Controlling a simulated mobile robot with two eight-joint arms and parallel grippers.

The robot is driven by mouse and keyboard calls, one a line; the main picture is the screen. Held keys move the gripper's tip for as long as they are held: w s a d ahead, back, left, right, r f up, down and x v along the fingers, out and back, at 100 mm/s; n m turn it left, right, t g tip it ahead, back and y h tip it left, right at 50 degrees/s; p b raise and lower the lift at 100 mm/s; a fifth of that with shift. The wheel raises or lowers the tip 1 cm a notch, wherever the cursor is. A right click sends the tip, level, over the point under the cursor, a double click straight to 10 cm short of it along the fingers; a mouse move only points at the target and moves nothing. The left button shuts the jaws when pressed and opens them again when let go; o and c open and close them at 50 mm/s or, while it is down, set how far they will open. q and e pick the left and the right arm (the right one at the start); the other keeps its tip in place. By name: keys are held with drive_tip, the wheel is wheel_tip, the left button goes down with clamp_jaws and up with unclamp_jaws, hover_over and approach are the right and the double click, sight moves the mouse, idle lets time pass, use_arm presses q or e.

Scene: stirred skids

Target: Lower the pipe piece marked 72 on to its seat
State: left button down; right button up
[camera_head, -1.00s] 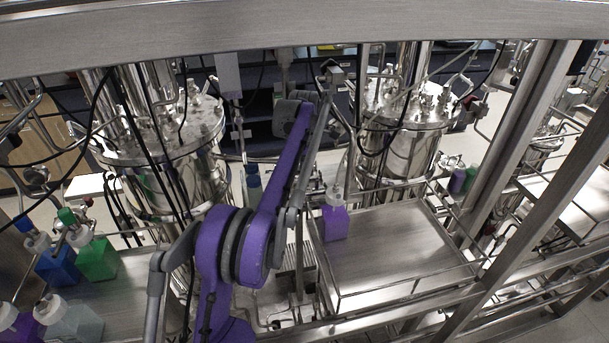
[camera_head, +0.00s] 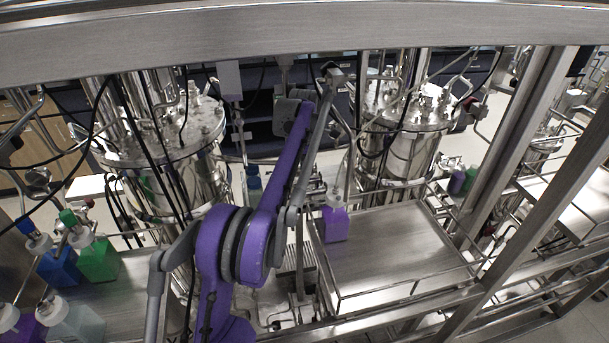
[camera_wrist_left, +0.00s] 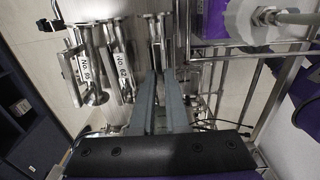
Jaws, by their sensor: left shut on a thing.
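In the left wrist view my left gripper (camera_wrist_left: 162,68) is shut on a slim upright metal pipe piece (camera_wrist_left: 153,26). Its lower part and any mark on it are hidden by the grey fingers. Two other pipe pieces with white number tags stand just left of the fingers: a left one (camera_wrist_left: 83,67) and a nearer one (camera_wrist_left: 123,66). Their tags are too small to read surely, and no 72 can be made out. In the head view my purple left arm reaches up to the middle; its fingertips and the seat cannot be made out. My right gripper is not in view.
A purple bottle (camera_head: 335,222) stands at the left edge of a railed steel tray (camera_head: 392,262); the rest of the tray is clear. Steel vessels (camera_head: 165,150) (camera_head: 402,120) stand behind on both sides. Blue (camera_head: 58,266) and green (camera_head: 98,260) bottles stand at left.

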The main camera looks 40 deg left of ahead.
use_arm(q)
drive_tip(key=shift+r, duration=0.2)
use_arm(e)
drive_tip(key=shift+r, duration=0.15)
use_arm(q)
drive_tip(key=shift+r+p, duration=1.55)
drive_tip(key=shift+r, duration=1.5)
drive_tip(key=shift+f, duration=0.1)
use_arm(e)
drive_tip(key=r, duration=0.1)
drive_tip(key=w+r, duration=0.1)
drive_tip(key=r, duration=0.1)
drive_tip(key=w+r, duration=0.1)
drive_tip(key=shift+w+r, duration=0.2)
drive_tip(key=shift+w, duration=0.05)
use_arm(q)
drive_tip(key=shift+s, duration=0.15)
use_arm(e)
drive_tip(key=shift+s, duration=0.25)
